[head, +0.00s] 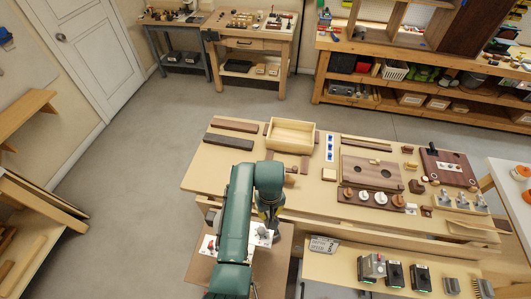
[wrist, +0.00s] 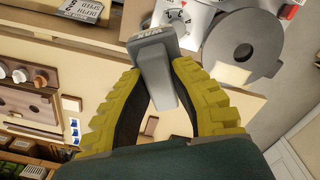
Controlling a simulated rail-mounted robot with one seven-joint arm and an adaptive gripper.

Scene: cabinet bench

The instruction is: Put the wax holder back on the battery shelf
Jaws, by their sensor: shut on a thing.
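My gripper (wrist: 158,85) has two yellow ribbed fingers in the wrist view, closed around a grey block-like thing with a lettered top, which I take to be the wax holder (wrist: 155,52). The fingers press on its narrow grey body, and its wider head stands out beyond them. In the head view my gripper (head: 266,212) is at the front edge of the bench, mostly hidden by my green arm; the holder cannot be made out there. The low shelf with black battery-like units, probably the battery shelf (head: 335,272), is to the right of my arm.
A grey disc (wrist: 243,48) is near the held thing in the wrist view.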

